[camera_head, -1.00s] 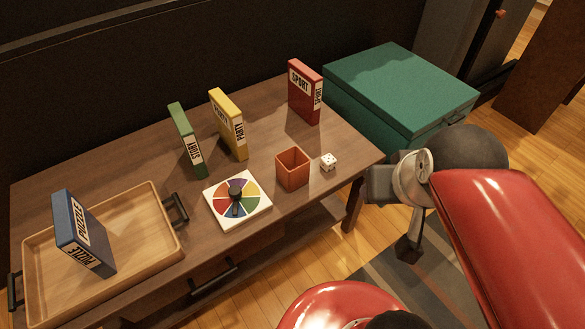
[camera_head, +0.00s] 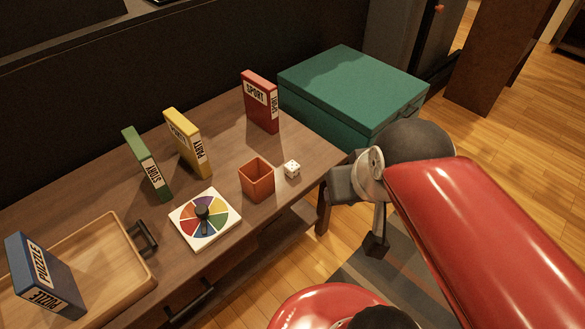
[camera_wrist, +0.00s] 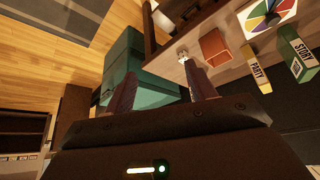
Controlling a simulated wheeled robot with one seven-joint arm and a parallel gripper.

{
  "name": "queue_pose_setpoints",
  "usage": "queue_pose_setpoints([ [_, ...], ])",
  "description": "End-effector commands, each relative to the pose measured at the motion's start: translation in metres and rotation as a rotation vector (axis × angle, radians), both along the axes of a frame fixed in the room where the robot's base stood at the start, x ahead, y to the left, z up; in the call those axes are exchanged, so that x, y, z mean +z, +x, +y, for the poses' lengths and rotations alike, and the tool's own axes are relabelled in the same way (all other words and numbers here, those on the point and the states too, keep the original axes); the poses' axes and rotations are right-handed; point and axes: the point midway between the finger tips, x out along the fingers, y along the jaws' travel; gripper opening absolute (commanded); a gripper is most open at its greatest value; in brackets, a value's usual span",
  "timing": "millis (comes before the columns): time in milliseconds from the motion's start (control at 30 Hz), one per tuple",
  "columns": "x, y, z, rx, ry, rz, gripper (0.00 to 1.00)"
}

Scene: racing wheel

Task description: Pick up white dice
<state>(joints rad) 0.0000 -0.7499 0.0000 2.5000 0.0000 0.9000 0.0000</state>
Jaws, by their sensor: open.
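The white dice (camera_head: 292,169) sits on the wooden table near its right end, just right of an open orange cup (camera_head: 257,180). In the wrist view the dice (camera_wrist: 182,54) shows small, just past the tip of the right-hand finger, apart from it as far as I can tell. My gripper (camera_wrist: 160,69) is open and empty, its two dark fingers spread. In the head view my gripper (camera_head: 375,245) hangs off the right end of the table, to the right of and below the dice, partly hidden by my arm.
A colour spinner board (camera_head: 205,220) lies left of the cup. Upright red (camera_head: 260,101), yellow (camera_head: 188,143) and green (camera_head: 146,163) game boxes stand behind. A wooden tray (camera_head: 110,245) holds a blue puzzle box (camera_head: 45,275). A large teal box (camera_head: 352,95) stands beyond the table's right end.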

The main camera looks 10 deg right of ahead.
Motion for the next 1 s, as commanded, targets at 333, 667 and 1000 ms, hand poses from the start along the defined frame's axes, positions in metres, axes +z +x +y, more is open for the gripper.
queue_pose_setpoints([
  [333,0.0,0.0,0.0,0.0,0.0,0.0,0.56],
  [667,-0.001,0.019,0.003,0.046,-0.014,0.045,0.56],
  [1000,-0.034,0.136,0.023,0.308,-0.089,0.276,0.56],
])
